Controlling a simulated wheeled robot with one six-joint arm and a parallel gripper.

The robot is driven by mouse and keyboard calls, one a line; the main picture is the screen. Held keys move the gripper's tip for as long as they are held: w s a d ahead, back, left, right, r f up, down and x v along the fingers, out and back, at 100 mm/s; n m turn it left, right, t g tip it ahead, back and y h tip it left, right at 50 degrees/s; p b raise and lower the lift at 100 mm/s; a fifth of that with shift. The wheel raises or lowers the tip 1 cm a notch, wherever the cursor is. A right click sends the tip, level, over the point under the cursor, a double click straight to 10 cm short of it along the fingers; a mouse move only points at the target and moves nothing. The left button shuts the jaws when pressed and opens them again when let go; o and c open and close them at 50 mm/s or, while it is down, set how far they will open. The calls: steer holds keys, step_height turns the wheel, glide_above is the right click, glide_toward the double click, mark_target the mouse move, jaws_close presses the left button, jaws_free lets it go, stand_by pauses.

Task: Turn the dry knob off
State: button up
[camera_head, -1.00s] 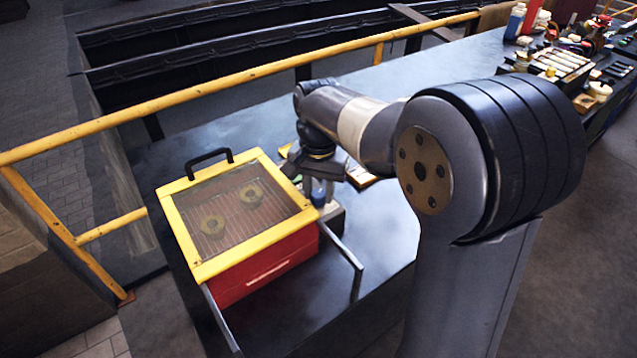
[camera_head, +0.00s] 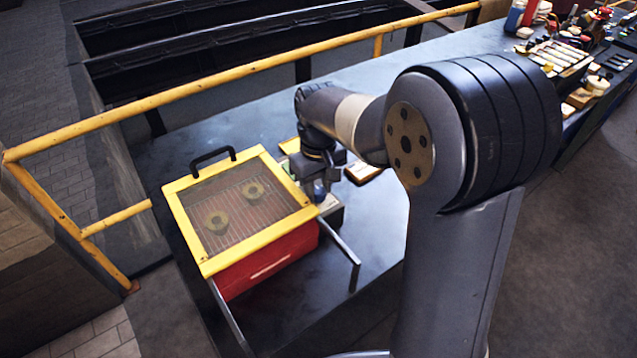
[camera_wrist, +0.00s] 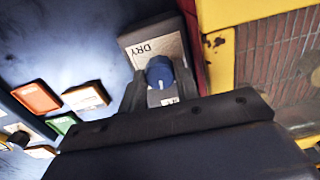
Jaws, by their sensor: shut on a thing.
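The dry knob (camera_wrist: 159,72) is blue with a pale pointer line, on a dark block with a plate reading "DRY" (camera_wrist: 146,48), in the wrist view. My gripper (camera_wrist: 160,90) is shut on the knob, with a finger on either side of it. In the head view, my gripper (camera_head: 318,190) is down beside the right side of the red box (camera_head: 265,264) with the yellow-framed lid (camera_head: 240,258).
The lid is closed over a mesh with two round parts (camera_head: 253,190). A black handle (camera_head: 212,158) stands on its far edge. Coloured tiles (camera_wrist: 37,97) lie left of the block in the wrist view. A yellow rail (camera_head: 220,80) runs behind the table. Tools (camera_head: 565,60) lie far right.

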steer(key=shift+n, duration=0.9)
steer(key=o, duration=1)
steer(key=shift+c, duration=0.2)
